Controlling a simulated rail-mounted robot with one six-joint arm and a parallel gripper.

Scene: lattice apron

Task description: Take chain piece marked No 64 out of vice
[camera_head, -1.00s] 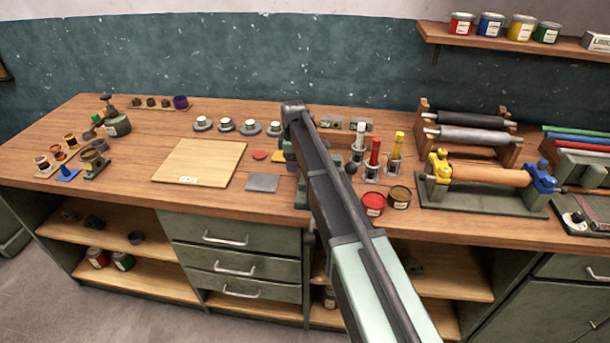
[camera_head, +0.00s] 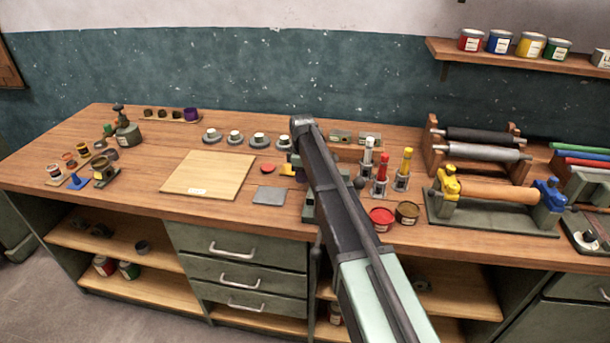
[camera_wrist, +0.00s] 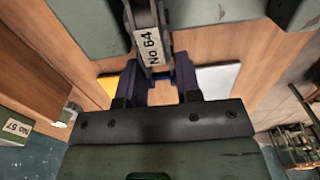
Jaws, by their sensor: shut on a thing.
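The chain piece marked No 64 (camera_wrist: 150,47) shows in the wrist view, dark grey with a white label. My gripper (camera_wrist: 157,78) has its two dark blue fingers on either side of the piece's near end and is shut on it. Grey-green blocks, apparently the vice (camera_wrist: 86,26), flank the piece's far part. I cannot tell whether the piece still touches them. In the head view my arm hides the piece, the gripper and most of the vice.
A yellow patch and a pale grey plate (camera_head: 269,195) lie close to the gripper. A wooden board (camera_head: 208,174) is to the left. Red and yellow tools (camera_head: 380,174) and open tins (camera_head: 382,218) crowd the right. A block marked No 57 (camera_wrist: 17,127) shows in the wrist view.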

